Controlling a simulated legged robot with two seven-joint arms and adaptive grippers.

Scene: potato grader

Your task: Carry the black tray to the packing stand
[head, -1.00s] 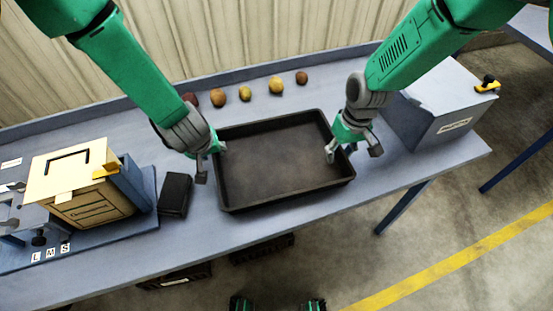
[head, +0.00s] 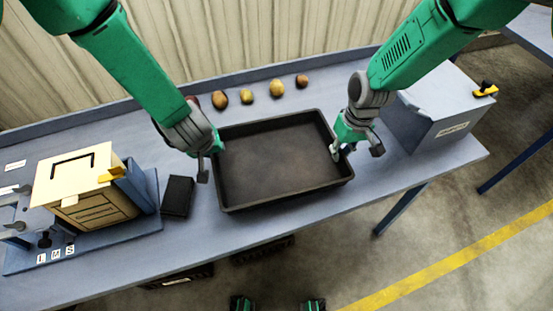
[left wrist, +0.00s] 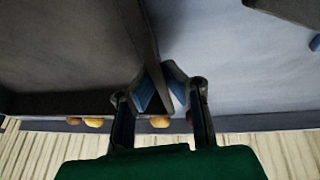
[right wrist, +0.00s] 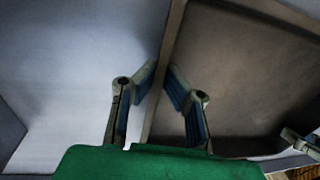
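The black tray (head: 284,196) is a wide, shallow, empty rectangle lying flat on the blue-grey bench. My left gripper (head: 211,162) is at its left wall, and my right gripper (head: 357,152) is at its right wall. In the left wrist view, the tray wall (left wrist: 148,45) runs between the fingers of my left gripper (left wrist: 160,78), with a gap showing beside it. In the right wrist view, the wall (right wrist: 172,38) runs between the fingers of my right gripper (right wrist: 161,75), with bench showing beside it. Both grippers look open around the walls. I cannot identify the packing stand.
Several potatoes (head: 247,96) lie in a row behind the tray. A small black box (head: 177,196) and a cream box (head: 88,185) on a blue base stand left. A grey box (head: 430,118) stands close to the right. Dark crates (head: 262,250) sit below the bench.

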